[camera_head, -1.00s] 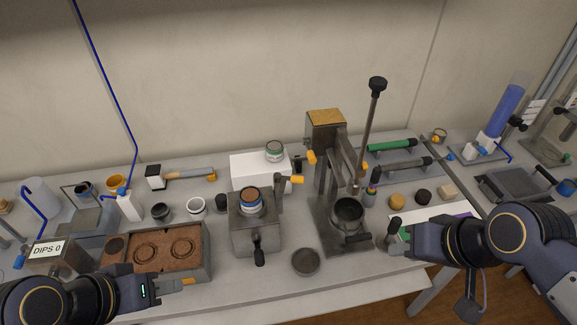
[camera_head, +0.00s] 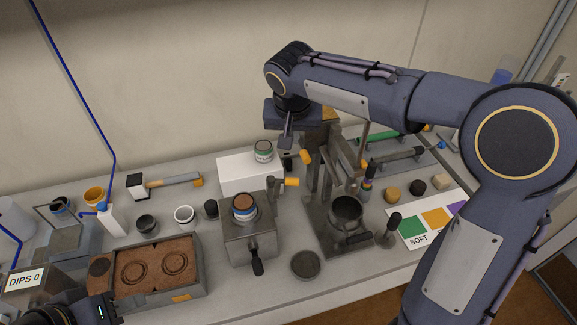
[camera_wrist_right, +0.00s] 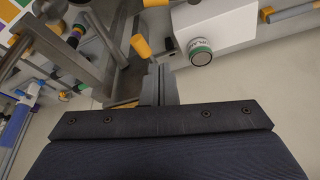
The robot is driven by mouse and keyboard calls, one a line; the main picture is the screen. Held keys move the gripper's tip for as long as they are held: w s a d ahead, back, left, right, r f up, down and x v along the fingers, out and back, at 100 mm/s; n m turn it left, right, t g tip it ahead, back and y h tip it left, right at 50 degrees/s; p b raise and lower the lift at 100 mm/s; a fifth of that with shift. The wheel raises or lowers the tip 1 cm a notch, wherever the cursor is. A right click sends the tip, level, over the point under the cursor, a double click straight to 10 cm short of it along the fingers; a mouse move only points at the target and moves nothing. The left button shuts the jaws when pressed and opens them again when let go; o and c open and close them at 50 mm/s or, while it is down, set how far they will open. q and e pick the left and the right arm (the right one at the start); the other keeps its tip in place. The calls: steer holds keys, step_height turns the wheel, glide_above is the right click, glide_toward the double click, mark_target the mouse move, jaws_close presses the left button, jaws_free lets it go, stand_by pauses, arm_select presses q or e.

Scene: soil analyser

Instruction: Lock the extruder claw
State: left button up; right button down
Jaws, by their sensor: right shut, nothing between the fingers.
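The extruder, a grey metal press (camera_head: 330,223) with an upright frame, stands right of centre; its frame (camera_wrist_right: 108,45) is at upper left in the right wrist view. An orange knob (camera_head: 305,157) sits at its left side and shows in the wrist view (camera_wrist_right: 141,46). I cannot tell whether the claw is locked. My right gripper (camera_head: 286,142) reaches over from the right, pointing down just left of this knob, shut and empty. Its fingers (camera_wrist_right: 155,85) appear close to the knob, apart from it. My left gripper (camera_head: 108,308) is at the bottom left edge, its fingers not clearly visible.
A white box (camera_head: 240,178) with a jar (camera_head: 263,152) on it stands behind a metal block (camera_head: 250,245) with an orange-tipped lever (camera_head: 292,182). A soil tray (camera_head: 160,300) is left of the block. My right arm covers the upper right.

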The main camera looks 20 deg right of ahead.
mark_target(285, 181)
step_height(285, 181, down, 10)
steer(key=p, duration=0.2)
steer(key=shift+s, duration=0.25)
stand_by(0.3)
steer(key=shift+f, duration=0.1)
steer(key=shift+s+m+b, duration=0.2)
steer(key=shift+m+b, duration=0.2)
steer(key=shift+b, duration=0.05)
steer(key=shift+b, duration=0.3)
